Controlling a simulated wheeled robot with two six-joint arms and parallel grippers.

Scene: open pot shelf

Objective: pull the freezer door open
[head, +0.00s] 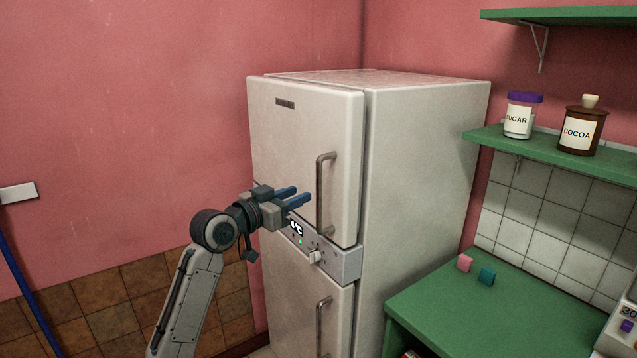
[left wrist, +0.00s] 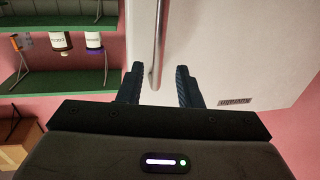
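The fridge-freezer is off-white, with an upper door (head: 290,140) and a lower door (head: 290,310); I cannot tell from markings which one is the freezer. The upper door looks shut and has a vertical grey bar handle (head: 320,195) near its right edge. The lower door has a similar handle (head: 321,325). My left gripper (head: 305,196) is open and empty in front of the upper door, fingertips just left of the handle's lower part. In the left wrist view the upper handle (left wrist: 159,40) lines up between the two open fingers (left wrist: 158,82). My right gripper is out of view.
A control panel (head: 340,262) with a knob and lit display sits between the doors. At right are a green counter (head: 490,320) with pink and teal blocks, and a green shelf (head: 550,155) with sugar and cocoa jars. The space left of the fridge looks open.

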